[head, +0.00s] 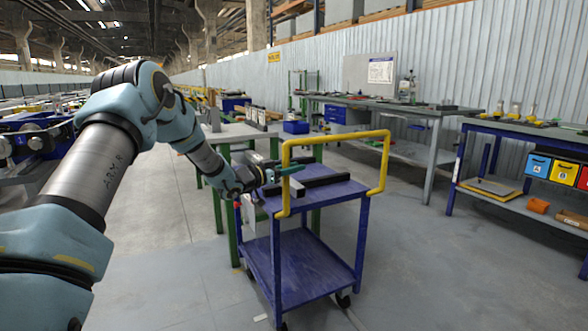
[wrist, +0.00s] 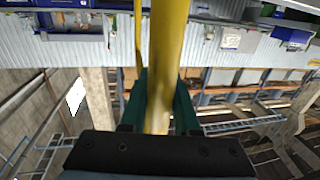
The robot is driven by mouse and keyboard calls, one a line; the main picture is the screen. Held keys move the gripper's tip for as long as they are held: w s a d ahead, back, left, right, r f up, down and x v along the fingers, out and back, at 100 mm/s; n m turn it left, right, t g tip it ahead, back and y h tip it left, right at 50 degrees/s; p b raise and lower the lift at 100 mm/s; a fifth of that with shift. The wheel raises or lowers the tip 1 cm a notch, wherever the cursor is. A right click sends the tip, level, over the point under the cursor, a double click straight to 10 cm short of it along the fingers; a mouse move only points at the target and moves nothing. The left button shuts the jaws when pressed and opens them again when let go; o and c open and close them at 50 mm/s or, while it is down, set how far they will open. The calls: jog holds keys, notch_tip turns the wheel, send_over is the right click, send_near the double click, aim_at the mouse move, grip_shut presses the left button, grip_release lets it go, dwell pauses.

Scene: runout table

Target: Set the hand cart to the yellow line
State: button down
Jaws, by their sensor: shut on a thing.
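The hand cart (head: 305,262) is blue with two shelves, dark casters and a yellow handle (head: 335,140). It stands upright on the grey floor, right of the middle of the head view. My gripper (head: 285,172) is shut on the left upright of the handle, its teal fingertips on either side of it. In the wrist view the yellow bar (wrist: 168,60) runs between the two green fingers (wrist: 160,105). Dark bars (head: 318,182) lie on the top shelf. I cannot make out a yellow line on the floor in either view.
A green-legged table (head: 234,130) stands close behind and left of the cart. A grey workbench (head: 400,106) is behind it, and a blue bench with coloured bins (head: 563,172) is at the right. The floor in front and right of the cart (head: 430,270) is clear.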

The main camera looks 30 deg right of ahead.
jog(key=c, duration=0.7)
grip_release()
jog(key=shift+o, duration=0.2)
jog(key=shift+a, duration=0.1)
jog(key=s+a+b, duration=0.1)
jog(key=a, duration=0.9)
jog(key=shift+s+a, duration=0.25)
